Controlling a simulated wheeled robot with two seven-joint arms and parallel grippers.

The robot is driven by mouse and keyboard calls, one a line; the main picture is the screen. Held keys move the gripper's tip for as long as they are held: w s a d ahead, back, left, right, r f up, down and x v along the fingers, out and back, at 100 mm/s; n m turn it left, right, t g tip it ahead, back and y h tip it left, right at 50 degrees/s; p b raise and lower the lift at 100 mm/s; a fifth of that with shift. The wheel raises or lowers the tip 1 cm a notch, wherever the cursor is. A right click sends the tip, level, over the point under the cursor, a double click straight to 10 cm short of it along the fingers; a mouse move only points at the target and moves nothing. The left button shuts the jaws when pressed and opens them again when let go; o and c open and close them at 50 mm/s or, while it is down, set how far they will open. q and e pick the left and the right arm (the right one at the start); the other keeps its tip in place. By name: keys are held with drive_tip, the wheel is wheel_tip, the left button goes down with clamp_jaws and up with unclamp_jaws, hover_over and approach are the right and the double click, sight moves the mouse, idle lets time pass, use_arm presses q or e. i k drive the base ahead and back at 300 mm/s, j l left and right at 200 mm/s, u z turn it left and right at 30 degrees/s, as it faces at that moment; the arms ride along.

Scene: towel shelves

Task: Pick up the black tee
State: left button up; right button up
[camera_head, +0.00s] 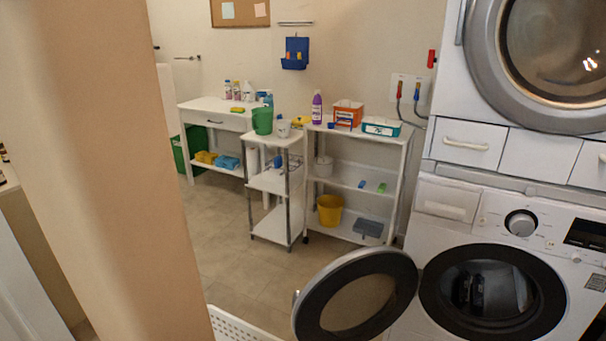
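I cannot make out a black tee for certain. The washing machine (465,215) at the lower right has its round door (305,312) swung open to the left. Its drum opening (480,290) is dark, and I cannot tell whether the dark shapes inside are cloth or parts of the drum. A white perforated basket (232,325) shows partly at the bottom edge, and its inside is cut off. Neither of my grippers is in view.
A second front-loading machine (480,60) is stacked above. A beige wall edge (110,150) blocks the left side. A white trolley (268,180), a white shelf (345,182) and a white table (210,108) stand at the back. Tiled floor (235,265) is clear between.

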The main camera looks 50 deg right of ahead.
sight(465, 275)
drive_tip(key=z, duration=2.7)
drive_tip(key=i+u, duration=0.1)
drive_tip(key=i, duration=0.05)
